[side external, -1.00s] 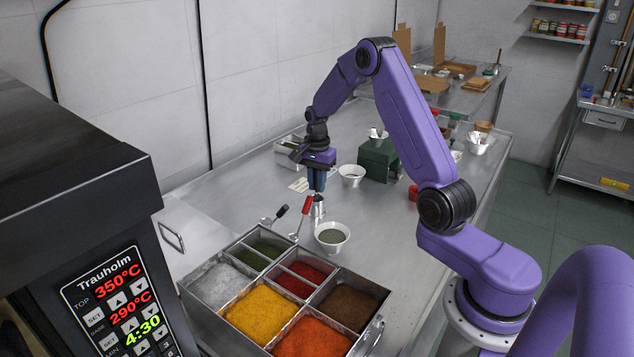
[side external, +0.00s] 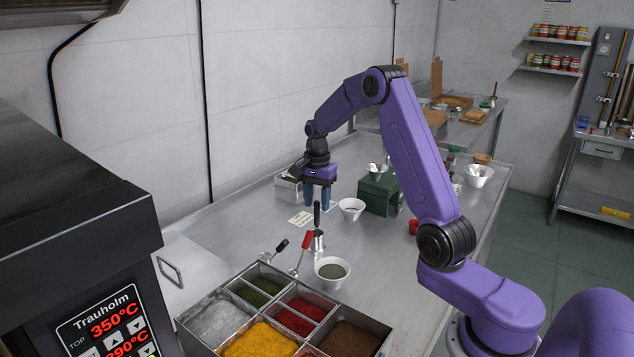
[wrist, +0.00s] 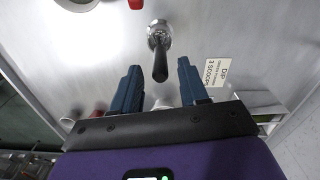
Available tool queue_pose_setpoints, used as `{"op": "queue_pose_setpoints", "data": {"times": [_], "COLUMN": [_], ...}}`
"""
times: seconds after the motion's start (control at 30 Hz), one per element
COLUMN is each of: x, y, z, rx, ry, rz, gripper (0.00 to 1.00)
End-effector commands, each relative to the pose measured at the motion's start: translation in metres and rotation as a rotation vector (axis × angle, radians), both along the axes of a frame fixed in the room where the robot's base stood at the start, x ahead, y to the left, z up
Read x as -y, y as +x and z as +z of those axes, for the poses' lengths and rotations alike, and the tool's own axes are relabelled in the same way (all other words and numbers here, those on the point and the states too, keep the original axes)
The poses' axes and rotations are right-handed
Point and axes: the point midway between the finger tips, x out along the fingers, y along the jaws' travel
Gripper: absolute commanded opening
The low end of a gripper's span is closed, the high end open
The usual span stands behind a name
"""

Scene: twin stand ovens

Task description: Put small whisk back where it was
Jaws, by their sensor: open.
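The small whisk shows as a black handle (side external: 317,215) standing upright in a small metal holder (side external: 317,241) on the steel counter. Its wire end is hidden in the holder. In the wrist view the handle (wrist: 160,62) points up toward the camera, with the shiny holder (wrist: 158,32) below it. My gripper (side external: 317,202) is open and empty just above the handle, its two blue fingers pointing down. In the wrist view the fingertips (wrist: 159,67) lie on either side of the handle's end, with clear space between them and it.
A white bowl with dark green contents (side external: 332,270) stands close to the holder. Another white bowl (side external: 352,207), a green box (side external: 378,192) and a printed card (side external: 300,218) are behind.

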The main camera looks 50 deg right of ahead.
Motion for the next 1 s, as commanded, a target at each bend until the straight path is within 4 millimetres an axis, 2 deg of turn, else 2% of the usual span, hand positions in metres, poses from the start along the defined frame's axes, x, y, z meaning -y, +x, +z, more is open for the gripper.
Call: {"op": "queue_pose_setpoints", "data": {"times": [0.03,0.2,0.47,0.57,0.67,0.77,1.0], "x": [0.0,0.0,-0.001,-0.013,-0.038,-0.072,-0.15], "y": [0.001,0.001,0.0,0.0,-0.002,-0.009,-0.047], "z": [0.012,0.042,0.065,0.068,0.072,0.076,0.084], "rx": [0.005,0.004,0.001,0.0,0.002,0.005,0.01], "ry": [-0.002,-0.001,0.0,0.0,-0.001,-0.001,-0.003], "rz": [0.001,0.001,0.006,0.055,0.167,0.332,0.755], "gripper": [0.44,0.44,0.44,0.44,0.44,0.44,0.44]}}
